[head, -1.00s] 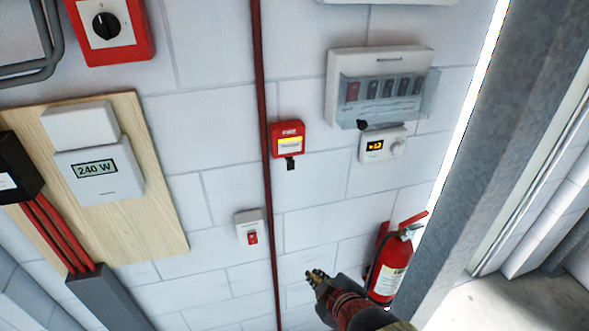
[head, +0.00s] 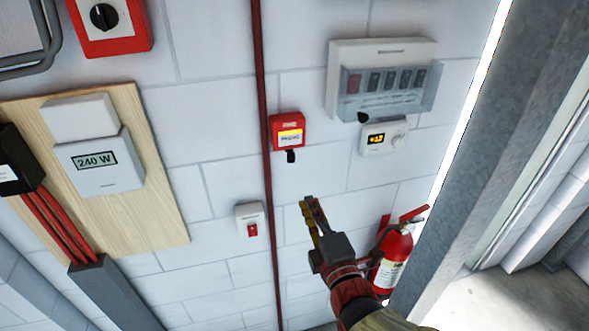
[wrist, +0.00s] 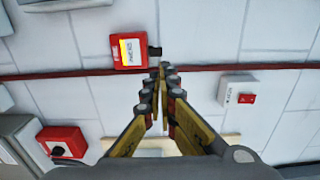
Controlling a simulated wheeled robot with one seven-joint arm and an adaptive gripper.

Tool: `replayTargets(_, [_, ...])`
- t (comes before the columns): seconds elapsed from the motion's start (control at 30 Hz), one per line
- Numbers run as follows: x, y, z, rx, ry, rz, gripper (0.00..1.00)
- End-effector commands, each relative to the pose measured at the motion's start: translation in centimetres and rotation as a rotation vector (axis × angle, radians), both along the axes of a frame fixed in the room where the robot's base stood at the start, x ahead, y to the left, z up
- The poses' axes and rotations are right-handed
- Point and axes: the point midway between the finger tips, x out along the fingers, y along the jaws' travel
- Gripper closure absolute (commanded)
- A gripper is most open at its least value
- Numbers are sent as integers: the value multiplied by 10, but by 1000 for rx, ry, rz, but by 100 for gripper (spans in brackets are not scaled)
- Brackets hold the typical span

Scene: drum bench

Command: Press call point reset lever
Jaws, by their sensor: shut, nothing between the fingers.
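The red call point (head: 288,131) is fixed to the white block wall, just right of the dark red vertical pipe. Its black reset lever (head: 291,156) sticks out at its lower edge. In the wrist view the call point (wrist: 130,48) is above my fingertips, and the lever (wrist: 154,51) shows just above them, partly close to the fingers in the picture. My gripper (head: 309,202) is shut and empty, below and slightly right of the lever in the head view. In the wrist view my gripper (wrist: 165,72) points toward the lever; I cannot tell whether they touch.
A white switch with a red rocker (head: 251,220) is left of the pipe (head: 266,180). A breaker box (head: 383,80) and a thermostat (head: 384,137) are to the right. A fire extinguisher (head: 393,262) is beside my arm. A meter board (head: 160,190) is at left.

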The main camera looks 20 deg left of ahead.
Motion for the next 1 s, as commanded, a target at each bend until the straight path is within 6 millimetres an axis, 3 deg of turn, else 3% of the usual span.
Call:
replayTargets(0.27, [13, 8, 0, 0, 2, 0, 100])
replayTargets(1.0, [109, 67, 0, 1, 3, 0, 100])
